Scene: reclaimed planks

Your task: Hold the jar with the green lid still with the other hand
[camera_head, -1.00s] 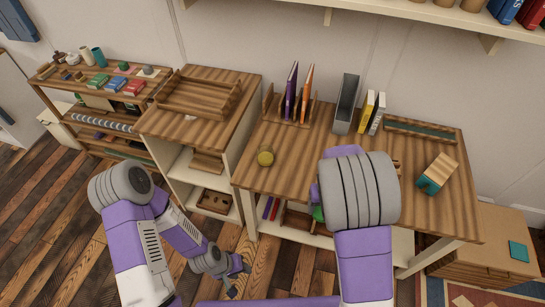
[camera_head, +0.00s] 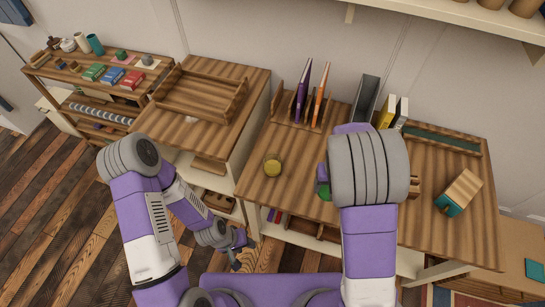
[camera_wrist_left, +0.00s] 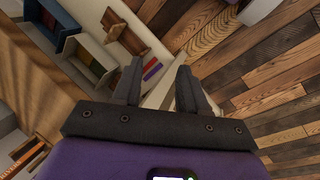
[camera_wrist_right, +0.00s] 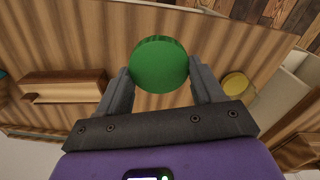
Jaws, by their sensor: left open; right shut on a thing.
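The jar with the green lid (camera_wrist_right: 160,65) is between the fingers of my right gripper (camera_wrist_right: 161,78), which is shut on it. In the right wrist view the round lid faces the camera and hides the jar's body. In the head view only a bit of green lid (camera_head: 325,192) shows beside my right forearm, over the desk's front part. I cannot tell whether the jar touches the desk. My left gripper (camera_head: 239,254) is open and empty, low in front of the furniture, well left of the jar. Its spread fingers also show in the left wrist view (camera_wrist_left: 160,80).
A yellow-lidded jar (camera_head: 272,165) stands on the desk (camera_head: 255,190) left of the green-lidded one. Behind are a file rack (camera_head: 290,112) and grey holder (camera_head: 365,98). A wood-and-teal block (camera_head: 460,192) lies right. A lower cabinet with a tray (camera_head: 200,95) stands left.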

